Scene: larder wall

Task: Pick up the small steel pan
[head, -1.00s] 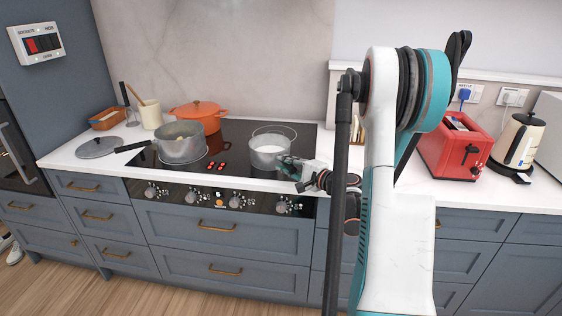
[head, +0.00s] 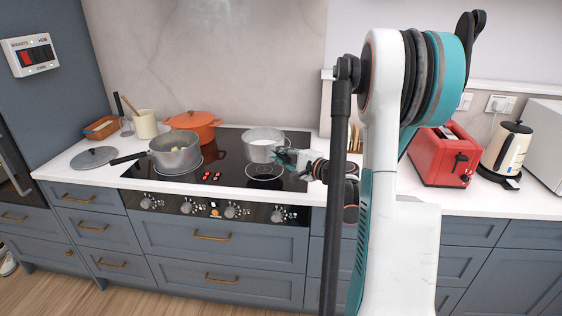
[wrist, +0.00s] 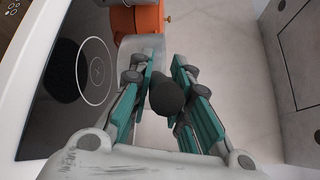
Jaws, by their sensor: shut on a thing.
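The small steel pan (head: 262,148) is at the right of the black hob in the head view, with pale contents inside. My gripper (head: 288,157) is at its right side, shut on its handle. In the wrist view the dark handle end (wrist: 167,95) sits between the teal fingers of my gripper (wrist: 165,75), and the pan's grey wall (wrist: 136,48) shows beyond them. A bare burner ring shows just in front of and below the pan. The pan looks upright and raised off the hob, though the gap under it is hard to judge.
A larger steel pot (head: 175,158) with food stands on the left of the hob, its black handle pointing left. An orange casserole (head: 196,124) is behind it. A grey lid (head: 93,158) lies on the left counter. A red toaster (head: 443,155) and a kettle (head: 507,150) stand right.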

